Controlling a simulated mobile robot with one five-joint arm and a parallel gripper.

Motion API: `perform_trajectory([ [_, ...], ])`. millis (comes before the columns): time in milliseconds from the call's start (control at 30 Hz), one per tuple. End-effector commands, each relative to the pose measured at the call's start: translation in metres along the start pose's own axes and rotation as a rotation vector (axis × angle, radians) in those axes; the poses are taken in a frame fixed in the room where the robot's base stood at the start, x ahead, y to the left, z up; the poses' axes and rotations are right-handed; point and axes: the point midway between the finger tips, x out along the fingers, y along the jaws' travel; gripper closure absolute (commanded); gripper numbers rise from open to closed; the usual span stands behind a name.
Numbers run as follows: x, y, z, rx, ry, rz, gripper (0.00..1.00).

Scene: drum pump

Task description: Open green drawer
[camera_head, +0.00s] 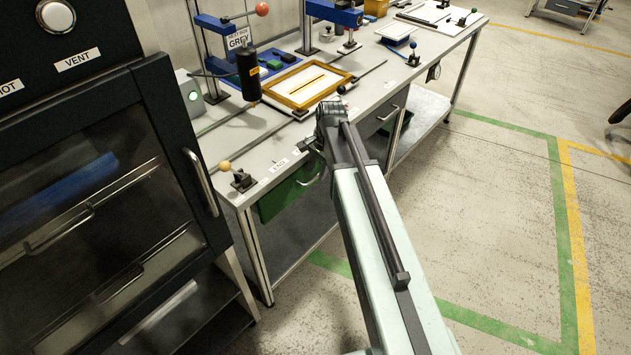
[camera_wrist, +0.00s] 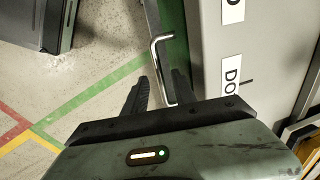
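The green drawer (camera_head: 284,194) hangs under the near end of the bench in the head view and looks shut. Its front shows as a green strip (camera_wrist: 174,28) in the wrist view. The silver bar handle (camera_wrist: 157,60) runs between my two fingers. My gripper (camera_wrist: 160,78) is open, with one finger on each side of the handle's lower part. I see a gap to the left finger; whether the right finger touches is unclear. In the head view my gripper (camera_head: 311,148) is by the bench edge, and my arm hides part of the drawer.
The bench top (camera_head: 330,91) carries a yellow-framed screen (camera_head: 308,84), a black cylinder (camera_head: 248,73) and a ball-topped lever (camera_head: 226,166). A dark oven-like cabinet (camera_head: 100,180) stands close on the left. A grey drawer (camera_head: 388,114) is farther along.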

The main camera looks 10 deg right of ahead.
Motion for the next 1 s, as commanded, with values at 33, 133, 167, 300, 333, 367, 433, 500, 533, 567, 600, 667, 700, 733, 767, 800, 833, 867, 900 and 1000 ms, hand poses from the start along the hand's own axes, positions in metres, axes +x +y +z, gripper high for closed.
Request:
perform_trajectory([
  [33,0.0137,0.0009,-0.0001,0.0,0.0,0.0,0.68],
  [133,0.0167,0.0003,0.0001,0.0,0.0,0.0,0.68],
  [167,0.0163,0.0001,0.0001,0.0,0.0,0.0,0.68],
  [300,0.014,-0.0003,0.0003,-0.001,0.0,0.0,0.68],
  [333,0.014,-0.0003,0.0003,-0.001,0.0,0.0,0.68],
  [367,0.0139,-0.0003,0.0003,-0.001,0.0,0.0,0.7],
  [433,0.0139,-0.0003,0.0004,-0.001,0.0,0.0,0.9],
  [500,0.0139,-0.0003,0.0005,-0.001,0.0,0.0,1.0],
  [533,0.0139,-0.0003,0.0005,-0.001,0.0,0.0,1.0],
  [567,0.0139,-0.0003,0.0005,-0.001,0.0,0.001,1.0],
  [600,0.0139,-0.0002,0.0006,-0.001,0.0,0.001,1.0],
  [667,0.014,-0.0002,0.0007,-0.001,0.0,0.001,1.0],
  [700,0.014,-0.0002,0.0007,-0.001,0.0,0.001,1.0],
  [733,0.014,-0.0002,0.0007,-0.002,0.0,0.001,1.0],
  [767,0.014,-0.0002,0.0008,-0.002,0.0,0.001,1.0],
  [800,0.014,-0.0002,0.0008,-0.002,0.0,0.001,1.0],
  [833,0.0141,-0.0002,0.0008,-0.002,0.0,0.001,1.0],
  [867,0.0141,-0.0002,0.0009,-0.002,0.0,0.001,1.0],
  [900,0.0141,-0.0002,0.0009,-0.002,0.0,0.001,1.0],
  [1000,0.0141,-0.0001,0.001,-0.002,-0.001,0.002,1.0],
])
